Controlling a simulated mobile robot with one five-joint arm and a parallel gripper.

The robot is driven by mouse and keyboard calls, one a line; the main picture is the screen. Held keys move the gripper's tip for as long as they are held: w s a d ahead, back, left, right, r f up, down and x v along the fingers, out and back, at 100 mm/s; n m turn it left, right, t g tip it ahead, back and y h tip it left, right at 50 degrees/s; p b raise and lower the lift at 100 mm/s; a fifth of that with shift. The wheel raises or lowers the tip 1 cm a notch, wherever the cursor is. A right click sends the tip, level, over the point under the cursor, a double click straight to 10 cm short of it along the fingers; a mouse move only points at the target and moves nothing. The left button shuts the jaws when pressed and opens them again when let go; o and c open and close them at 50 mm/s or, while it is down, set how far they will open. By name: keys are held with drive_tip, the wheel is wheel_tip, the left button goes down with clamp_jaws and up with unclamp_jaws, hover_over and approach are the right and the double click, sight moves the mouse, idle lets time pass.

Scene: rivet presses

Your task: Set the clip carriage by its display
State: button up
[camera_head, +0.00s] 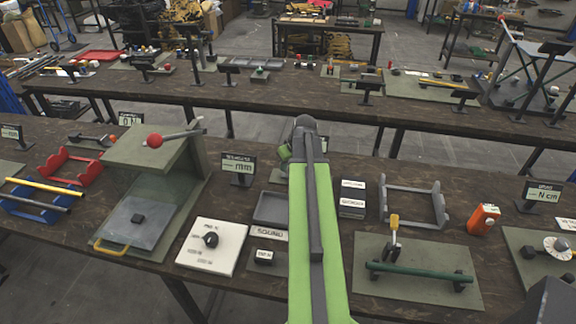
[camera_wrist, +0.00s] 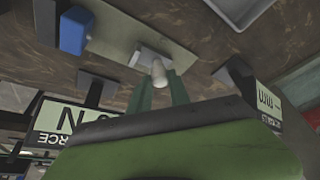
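My green arm rises up the middle of the head view. Its dark far end (camera_head: 305,128) is over the table's back part; the fingertips are hidden there. In the wrist view, two narrow green strips (camera_wrist: 160,97), perhaps my fingers, reach toward a pale cylinder (camera_wrist: 158,72); I cannot tell whether they touch it. The cylinder is beside a grey block on a green plate (camera_wrist: 190,62), with a blue block (camera_wrist: 74,30). I cannot tell which part is the clip carriage. Displays show marked "mm" (camera_head: 238,166), also in the wrist view (camera_wrist: 268,103), and "N" (camera_wrist: 60,117).
To the right are a grey frame (camera_head: 412,203), a yellow-tipped lever (camera_head: 394,225) and an orange device (camera_head: 483,219).

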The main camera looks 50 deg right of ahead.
clamp_jaws()
idle(1.0)
